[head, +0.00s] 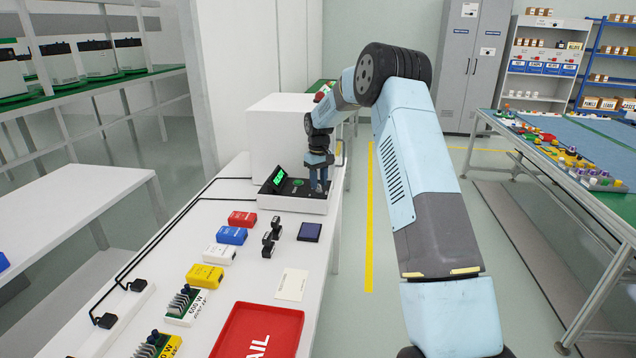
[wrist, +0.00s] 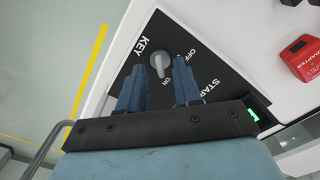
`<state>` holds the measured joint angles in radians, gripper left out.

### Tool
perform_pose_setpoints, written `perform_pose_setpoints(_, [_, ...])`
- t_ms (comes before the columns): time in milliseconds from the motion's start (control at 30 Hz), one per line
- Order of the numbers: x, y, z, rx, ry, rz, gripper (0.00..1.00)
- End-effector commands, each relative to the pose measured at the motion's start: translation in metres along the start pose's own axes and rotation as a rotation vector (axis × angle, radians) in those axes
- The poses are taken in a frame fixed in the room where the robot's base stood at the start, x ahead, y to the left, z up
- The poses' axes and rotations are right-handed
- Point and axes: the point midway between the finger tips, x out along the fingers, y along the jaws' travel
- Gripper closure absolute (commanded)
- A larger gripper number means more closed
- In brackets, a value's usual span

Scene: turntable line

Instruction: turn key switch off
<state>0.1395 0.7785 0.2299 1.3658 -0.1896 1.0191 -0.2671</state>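The key switch (wrist: 160,62) is a grey knob on a dark panel marked KEY, OFF, ON and START in the wrist view. Its narrow part points toward the ON mark. My gripper (wrist: 160,72) is open, with one blue finger on each side of the knob. I cannot tell whether either finger touches it. In the head view, my gripper (head: 319,186) points down over the right end of the white tester (head: 290,205), which has a lit green display (head: 279,175). My fingers hide the key there.
A white box (head: 280,130) stands behind the tester. Red (head: 242,218), blue (head: 231,235), white and yellow adapters lie nearer on the bench, with a red FAIL tray (head: 258,325) at the front. The bench's edge is close to my gripper's right.

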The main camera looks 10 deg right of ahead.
Motion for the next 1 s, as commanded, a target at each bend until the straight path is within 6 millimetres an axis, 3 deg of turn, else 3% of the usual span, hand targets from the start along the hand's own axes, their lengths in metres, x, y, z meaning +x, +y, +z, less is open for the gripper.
perform_pose_setpoints(400, [0.0064,0.0003,0.0001,0.001,0.001,0.0,0.68])
perform_pose_setpoints(733, [0.0061,0.0005,0.0002,0.001,0.001,0.0,0.99])
perform_pose_setpoints(1000, [0.006,-0.0034,-0.0016,-0.001,0.001,0.0,1.0])
